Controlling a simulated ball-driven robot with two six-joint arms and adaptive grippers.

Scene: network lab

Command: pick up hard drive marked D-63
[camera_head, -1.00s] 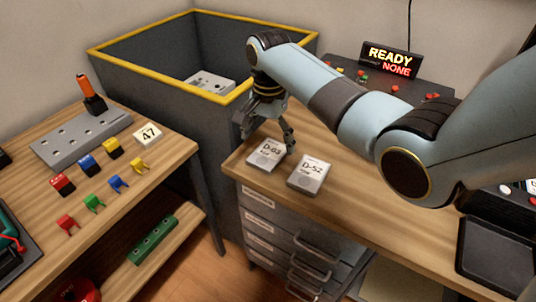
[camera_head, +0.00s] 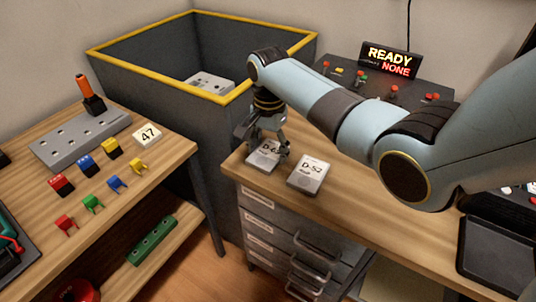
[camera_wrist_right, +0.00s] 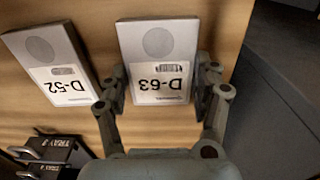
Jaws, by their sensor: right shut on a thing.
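The hard drive marked D-63 (camera_head: 263,158) lies flat on the wooden cabinet top near its left corner, partly hidden by my right gripper (camera_head: 266,142) in the head view. In the right wrist view the D-63 drive (camera_wrist_right: 158,50) is upside down, silver with a white label. My right gripper (camera_wrist_right: 162,95) is shut on its sides, one finger on each side near the label end. The drive marked D-52 (camera_head: 309,174) lies just to the right of it; it also shows in the right wrist view (camera_wrist_right: 52,62). My left gripper is not in view.
A grey bin with a yellow rim (camera_head: 135,76) stands behind and left of the cabinet, with a grey part inside. A READY/NONE sign (camera_head: 390,60) and a switch panel (camera_head: 432,97) are at the back. A black tray (camera_head: 495,262) lies at the right.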

